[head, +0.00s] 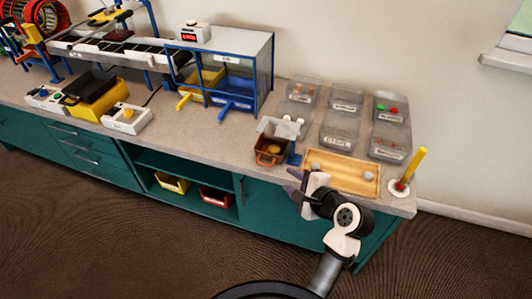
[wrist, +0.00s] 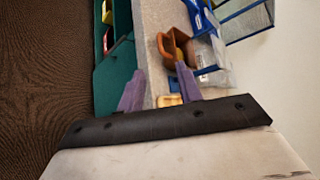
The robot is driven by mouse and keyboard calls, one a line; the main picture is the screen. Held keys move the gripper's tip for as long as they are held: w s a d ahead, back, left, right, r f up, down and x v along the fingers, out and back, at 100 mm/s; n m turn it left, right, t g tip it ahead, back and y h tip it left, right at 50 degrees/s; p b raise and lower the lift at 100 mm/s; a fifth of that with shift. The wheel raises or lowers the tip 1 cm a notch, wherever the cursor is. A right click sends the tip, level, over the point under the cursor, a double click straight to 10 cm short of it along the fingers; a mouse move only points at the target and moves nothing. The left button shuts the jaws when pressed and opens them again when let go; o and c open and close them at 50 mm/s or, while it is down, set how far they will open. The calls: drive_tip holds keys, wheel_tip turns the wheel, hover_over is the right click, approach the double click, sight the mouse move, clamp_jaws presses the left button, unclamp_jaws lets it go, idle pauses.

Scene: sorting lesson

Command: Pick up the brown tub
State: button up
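The brown tub (head: 268,157) stands near the front edge of the counter, with something orange-yellow inside. In the wrist view the brown tub (wrist: 165,48) is ahead of the fingertips, above and nearer the right finger. My gripper (head: 292,182) is at the counter's front edge, to the right of and nearer the camera than the tub. In the wrist view my gripper's (wrist: 160,85) two purple fingers are apart with nothing held between them. The gripper does not touch the tub.
A clear bin (head: 278,127) stands right behind the tub, and a small blue item (head: 295,159) lies to its right. A wooden tray (head: 345,184) is behind my gripper. Several clear bins (head: 338,134) stand farther back. Bare counter (head: 225,135) lies left of the tub.

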approach(263, 164)
drive_tip(key=x, duration=0.3)
drive_tip(key=p+x, duration=0.2)
drive_tip(key=x, duration=0.3)
drive_tip(key=shift+w+a+f, duration=0.15)
drive_tip(key=shift+w+a, duration=0.05)
drive_tip(key=shift+a, duration=0.05)
clamp_jaws()
